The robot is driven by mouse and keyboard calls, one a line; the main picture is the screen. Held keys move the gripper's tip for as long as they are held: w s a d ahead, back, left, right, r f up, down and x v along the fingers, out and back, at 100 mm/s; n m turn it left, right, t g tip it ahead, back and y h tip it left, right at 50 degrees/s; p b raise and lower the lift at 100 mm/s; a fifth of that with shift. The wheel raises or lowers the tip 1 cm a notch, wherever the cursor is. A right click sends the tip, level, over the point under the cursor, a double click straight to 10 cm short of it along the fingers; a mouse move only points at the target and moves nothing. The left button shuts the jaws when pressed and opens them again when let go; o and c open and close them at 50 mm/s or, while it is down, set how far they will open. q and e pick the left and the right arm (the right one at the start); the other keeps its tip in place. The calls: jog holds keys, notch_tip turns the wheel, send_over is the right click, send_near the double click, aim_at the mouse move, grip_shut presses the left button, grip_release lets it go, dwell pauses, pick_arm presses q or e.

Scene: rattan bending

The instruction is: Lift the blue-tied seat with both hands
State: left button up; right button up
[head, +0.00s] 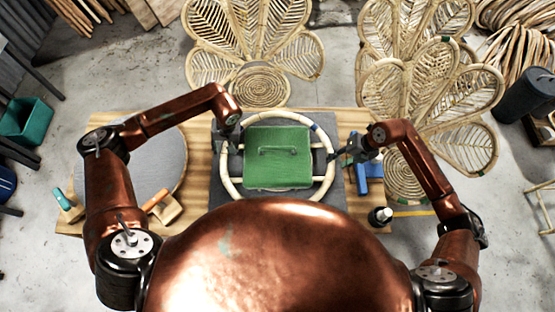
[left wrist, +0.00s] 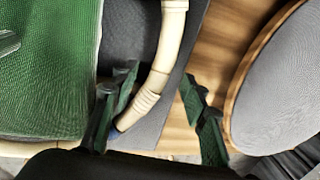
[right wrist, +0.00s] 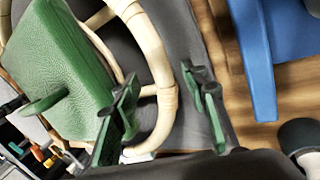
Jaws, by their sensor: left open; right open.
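The seat is a pale rattan ring (head: 322,186) lying on a dark grey mat, with a blue tie at its upper right in the head view. A green square block with a handle (head: 278,158) covers its middle. My left gripper (head: 228,138) is open at the ring's left side; in the left wrist view the rattan ring (left wrist: 172,45) runs between its fingers. My right gripper (head: 345,156) is open at the ring's right side; in the right wrist view the rattan ring (right wrist: 162,80) passes between its fingers. Neither gripper is closed on it.
A grey round disc (head: 150,165) lies left on the wooden table (head: 200,190). A blue tool (head: 370,176) and a dark bottle (head: 380,216) stand right. Petal-shaped rattan chairs (head: 258,50) stand beyond the table. A green bin (head: 27,120) stands far left.

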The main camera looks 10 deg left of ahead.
aim_at(225, 153)
pick_arm(q)
jog(key=shift+a+f, duration=0.2)
jog(key=shift+f, duration=0.65)
jog(key=shift+a+f, duration=0.15)
jog(key=shift+f, duration=0.75)
jog(key=shift+a+f, duration=0.2)
jog(key=shift+f, duration=0.65)
pick_arm(e)
jog(key=shift+x, duration=2.65)
pick_arm(q)
jog(key=shift+c, duration=0.2)
grip_shut()
pick_arm(e)
grip_shut()
